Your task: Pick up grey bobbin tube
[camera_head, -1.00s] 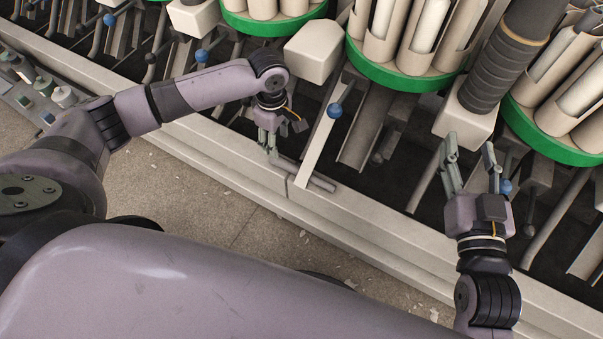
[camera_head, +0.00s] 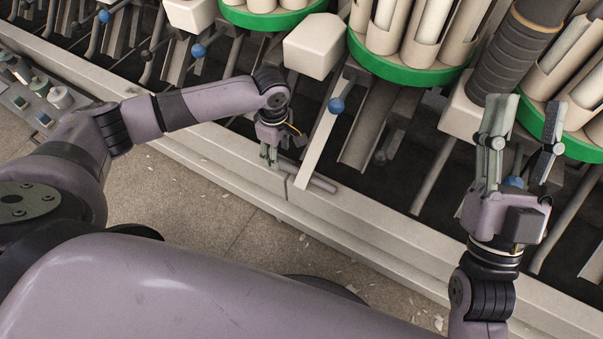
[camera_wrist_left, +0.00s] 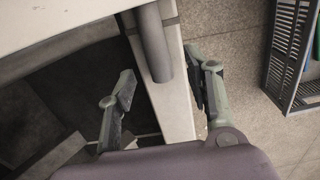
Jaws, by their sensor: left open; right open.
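The grey bobbin tube (camera_head: 318,182) lies on the pale front rail (camera_head: 225,165) of the machine, beside an upright pale bar. Its near end is partly hidden by my left gripper (camera_head: 270,160). In the left wrist view the tube (camera_wrist_left: 153,45) lies along the rail, its rounded end between the two spread fingers of my left gripper (camera_wrist_left: 160,70). The fingers are open, with gaps showing on both sides of the tube. My right gripper (camera_head: 525,125) is open and empty, raised at the right in front of the machine.
Green round trays (camera_head: 408,75) of pale tubes stand along the back. Pale housings (camera_head: 313,47) and blue-knobbed levers (camera_head: 336,105) stick up near my left arm. In the left wrist view a dark slotted crate (camera_wrist_left: 288,60) stands on the floor at right.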

